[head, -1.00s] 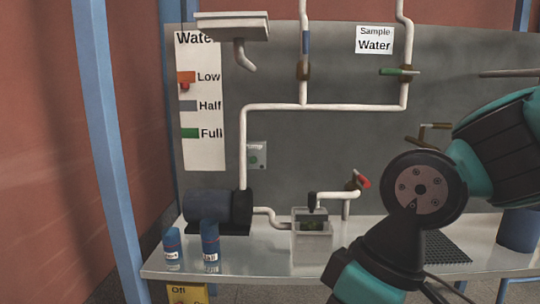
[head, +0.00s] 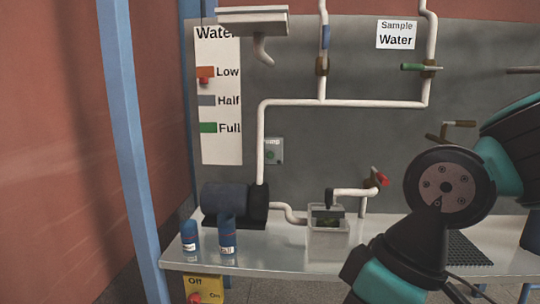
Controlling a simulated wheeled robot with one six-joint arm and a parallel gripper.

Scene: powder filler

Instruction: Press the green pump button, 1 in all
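The green pump button (head: 270,155) is a small round spot on a pale wall plate (head: 274,144) labelled as the pump. The plate is on the grey back panel, just right of the vertical white pipe and above the dark pump (head: 228,201). The button is unobstructed in the head view. Parts of my dark and teal arm fill the right side of the view, well to the right of the button. My gripper is not visible.
A clear container (head: 328,239) stands under a spout on the metal bench (head: 283,262). Two blue bottles (head: 227,236) stand in front of the pump. White pipes (head: 340,103) carry valves, including one with a green handle (head: 413,67). A blue post (head: 132,150) stands at the left.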

